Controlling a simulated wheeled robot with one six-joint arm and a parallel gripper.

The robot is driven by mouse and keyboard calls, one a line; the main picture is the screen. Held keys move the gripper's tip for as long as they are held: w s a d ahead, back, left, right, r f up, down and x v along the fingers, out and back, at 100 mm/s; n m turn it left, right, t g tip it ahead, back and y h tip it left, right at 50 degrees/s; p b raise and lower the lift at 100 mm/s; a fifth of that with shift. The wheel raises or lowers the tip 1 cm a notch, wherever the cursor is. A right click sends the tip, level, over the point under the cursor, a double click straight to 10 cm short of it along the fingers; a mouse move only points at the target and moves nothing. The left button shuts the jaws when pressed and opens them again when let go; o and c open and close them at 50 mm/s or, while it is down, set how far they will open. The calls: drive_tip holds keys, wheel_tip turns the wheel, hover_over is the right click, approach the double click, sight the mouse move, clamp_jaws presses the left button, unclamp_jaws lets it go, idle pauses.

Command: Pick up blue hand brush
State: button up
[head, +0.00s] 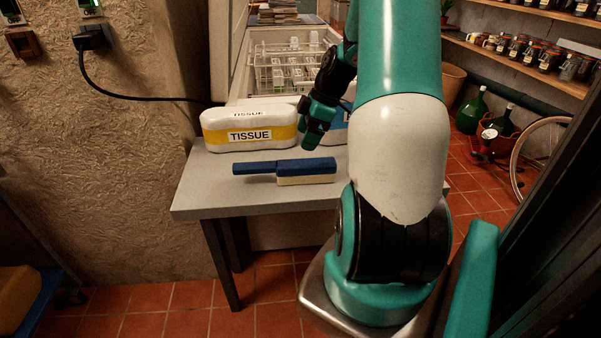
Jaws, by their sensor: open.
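My arm covers the table's right part.
A white and yellow tissue pack (250,128) stands behind the brush on the left. A blue item (334,128) is partly hidden behind my gripper. An open white fridge or freezer with a wire basket (290,70) stands behind the table. The table's front left is clear.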

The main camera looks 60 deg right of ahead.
sight(292, 162)
drive_tip(key=x, duration=0.5)
drive_tip(key=shift+w+f, duration=0.1)
drive_tip(key=shift+f, duration=0.1)
drive_tip(key=shift+a+x, duration=0.15)
drive_tip(key=shift+x, duration=1.2)
drive_tip(key=shift+a+x, duration=0.15)
drive_tip(key=shift+x, duration=1.25)
drive_tip(key=shift+r, duration=0.1)
drive_tip(key=c, duration=1.2)
drive_tip(key=shift+o, duration=0.2)
wheel_tip(292, 162, up, 20)
drive_tip(key=p, duration=0.1)
